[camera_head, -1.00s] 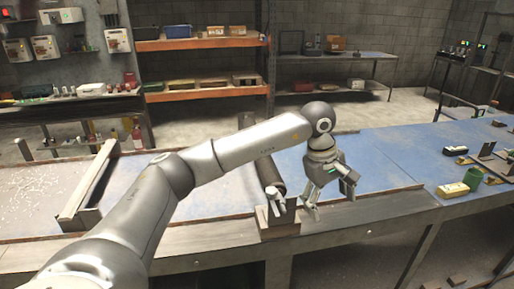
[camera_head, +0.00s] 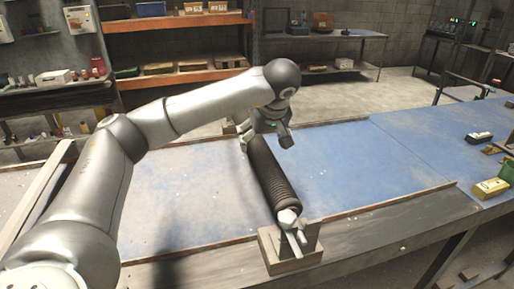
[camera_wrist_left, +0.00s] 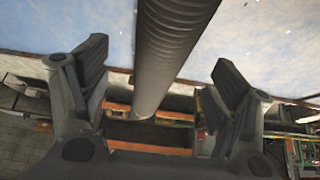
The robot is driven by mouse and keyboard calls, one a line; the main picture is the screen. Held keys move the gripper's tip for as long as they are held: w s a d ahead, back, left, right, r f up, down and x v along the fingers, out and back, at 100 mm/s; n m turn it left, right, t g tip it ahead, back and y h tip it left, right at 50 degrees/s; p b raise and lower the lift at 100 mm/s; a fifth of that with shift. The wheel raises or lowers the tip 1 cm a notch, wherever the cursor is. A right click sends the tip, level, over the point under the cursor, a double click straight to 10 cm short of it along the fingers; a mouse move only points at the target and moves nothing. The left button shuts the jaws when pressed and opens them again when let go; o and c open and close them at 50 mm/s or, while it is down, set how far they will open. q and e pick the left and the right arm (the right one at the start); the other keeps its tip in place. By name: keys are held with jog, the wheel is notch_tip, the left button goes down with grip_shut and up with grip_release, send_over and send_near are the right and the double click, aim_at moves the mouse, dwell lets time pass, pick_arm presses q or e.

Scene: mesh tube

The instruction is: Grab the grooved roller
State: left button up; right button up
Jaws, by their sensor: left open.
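The grooved roller (camera_head: 271,179) is a dark ribbed cylinder lying across the blue table, its near end resting in a wooden block support (camera_head: 290,251). My left gripper (camera_head: 265,138) is at the roller's far part in the head view. In the left wrist view the roller (camera_wrist_left: 172,45) runs between the two spread fingers of the gripper (camera_wrist_left: 158,95), with a gap on both sides. The gripper is open and does not hold the roller. The roller's far end is partly hidden behind the gripper in the head view. My right gripper is not in view.
The blue table (camera_head: 375,160) has free room right of the roller. A wooden edge strip (camera_head: 375,205) runs along its front. A yellow box (camera_head: 490,188) and a black-and-white item (camera_head: 479,138) lie at the right. Orange shelves (camera_head: 180,22) stand behind.

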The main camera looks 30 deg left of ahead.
aim_at(259, 142)
pick_arm(q)
jog(key=shift+w+a+f, duration=0.15)
jog(key=shift+a+f, duration=0.1)
jog(key=shift+f, duration=0.2)
jog(key=shift+w+a+f, duration=0.15)
jog(key=shift+a+f, duration=0.05)
jog(key=shift+f, duration=0.05)
jog(key=p+x, duration=0.1)
jog(key=x, duration=0.3)
jog(key=shift+w+a+p, duration=0.1)
jog(key=shift+a+p, duration=0.2)
jog(key=shift+p, duration=0.05)
jog(key=shift+w+a+f, duration=0.15)
jog(key=shift+f, duration=0.2)
jog(key=shift+c, duration=0.4)
jog(key=c, duration=1.6)
jog(key=shift+r, duration=0.15)
grip_shut()
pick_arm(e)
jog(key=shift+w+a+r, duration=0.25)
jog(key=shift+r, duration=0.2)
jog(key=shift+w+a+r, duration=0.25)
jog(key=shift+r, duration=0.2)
